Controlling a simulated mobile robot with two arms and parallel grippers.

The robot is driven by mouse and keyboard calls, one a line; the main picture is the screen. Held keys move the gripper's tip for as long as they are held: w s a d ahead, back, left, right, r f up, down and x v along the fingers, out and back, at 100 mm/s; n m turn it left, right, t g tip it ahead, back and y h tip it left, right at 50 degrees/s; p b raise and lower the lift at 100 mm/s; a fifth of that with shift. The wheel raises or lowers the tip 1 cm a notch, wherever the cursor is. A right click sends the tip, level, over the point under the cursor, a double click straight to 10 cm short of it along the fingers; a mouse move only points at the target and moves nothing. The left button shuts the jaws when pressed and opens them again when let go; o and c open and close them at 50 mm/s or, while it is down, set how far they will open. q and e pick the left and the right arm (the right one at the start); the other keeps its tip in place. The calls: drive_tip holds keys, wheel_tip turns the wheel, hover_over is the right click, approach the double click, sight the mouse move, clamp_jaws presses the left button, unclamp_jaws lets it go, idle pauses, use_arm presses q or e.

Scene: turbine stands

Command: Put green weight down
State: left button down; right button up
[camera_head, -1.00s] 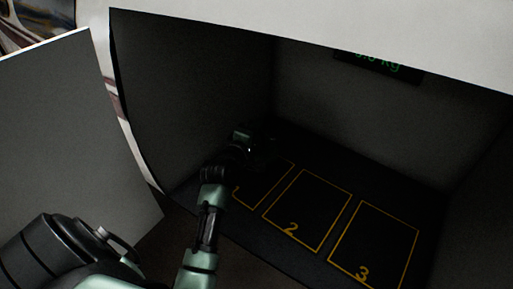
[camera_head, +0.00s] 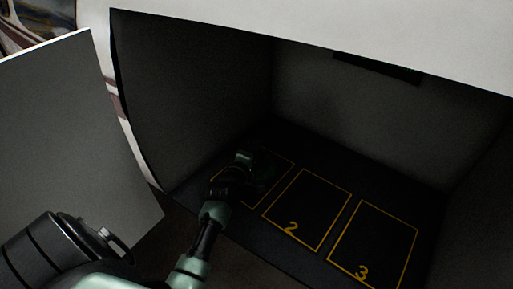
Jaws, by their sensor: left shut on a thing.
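My left gripper (camera_head: 256,165) is inside the dark compartment, low over the leftmost yellow-outlined rectangle (camera_head: 284,181) on its floor. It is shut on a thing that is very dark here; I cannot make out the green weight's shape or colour. Whether the weight touches the floor cannot be told. The rectangles marked 2 (camera_head: 308,208) and 3 (camera_head: 375,243) to the right are empty. My right gripper is not in view.
The compartment has a dark left wall (camera_head: 200,110), a back wall (camera_head: 350,130) and a white upper edge (camera_head: 300,20). A dark display panel (camera_head: 377,67) is on the back wall. An open grey door (camera_head: 70,130) stands at the left.

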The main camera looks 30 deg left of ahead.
use_arm(q)
drive_tip(key=shift+r, duration=0.15)
drive_tip(key=c, duration=1.4)
unclamp_jaws()
drive_tip(key=shift+o, duration=0.2)
drive_tip(key=shift+s, duration=0.1)
drive_tip(key=b+v, duration=0.2)
drive_tip(key=v, duration=1)
